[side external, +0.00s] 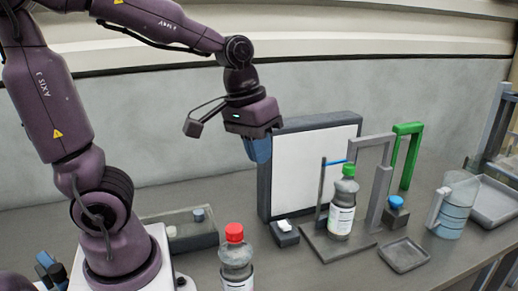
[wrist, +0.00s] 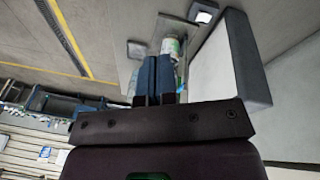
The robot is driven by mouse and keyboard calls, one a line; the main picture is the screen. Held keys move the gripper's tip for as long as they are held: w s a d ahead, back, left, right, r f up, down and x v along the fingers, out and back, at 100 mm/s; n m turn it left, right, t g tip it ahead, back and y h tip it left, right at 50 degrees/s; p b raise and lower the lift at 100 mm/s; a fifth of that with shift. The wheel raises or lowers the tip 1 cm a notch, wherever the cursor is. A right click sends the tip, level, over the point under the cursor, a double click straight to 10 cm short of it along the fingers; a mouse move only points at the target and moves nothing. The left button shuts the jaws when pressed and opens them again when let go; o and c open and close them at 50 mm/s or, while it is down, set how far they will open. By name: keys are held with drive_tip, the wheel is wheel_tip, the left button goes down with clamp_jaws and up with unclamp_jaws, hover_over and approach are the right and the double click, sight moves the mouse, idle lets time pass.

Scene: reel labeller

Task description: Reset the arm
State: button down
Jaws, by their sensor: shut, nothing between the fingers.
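My gripper (side external: 258,150) is raised above the bench, in front of the left part of a white panel. Its blue fingers point down and are shut with nothing between them. In the wrist view the two blue fingers (wrist: 155,78) are side by side at the middle. My gripper is apart from every object on the bench. A green-capped bottle (side external: 342,205) stands upright on a grey fixture plate to the right of the gripper. In the wrist view part of a labelled bottle (wrist: 171,47) shows behind the fingers.
The dark-framed white panel (side external: 312,165) stands close behind my gripper. A red-capped bottle (side external: 236,262) stands at the front. Grey (side external: 385,152) and green (side external: 414,150) arches rise at the right, near a jug (side external: 457,205) and a small tray (side external: 404,255). A clear-sided box (side external: 180,230) lies left.

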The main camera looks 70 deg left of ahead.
idle(0.3)
drive_tip(key=s+d+r+m+t, duration=0.3)
drive_tip(key=s+m, duration=0.1)
drive_tip(key=s, duration=0.2)
drive_tip(key=n+g+y, duration=0.3)
drive_tip(key=n+g, duration=0.2)
drive_tip(key=n, duration=1.2)
hover_over(286, 226)
drive_tip(key=d, duration=0.2)
wheel_tip(286, 226, down, 16)
drive_tip(key=f, duration=0.4)
drive_tip(key=a+f, duration=0.1)
drive_tip(key=f, duration=0.7)
drive_tip(key=shift+a+f, duration=0.15)
drive_tip(key=shift+a, duration=0.15)
drive_tip(key=shift+d+f, duration=0.15)
drive_tip(key=shift+f, duration=0.55)
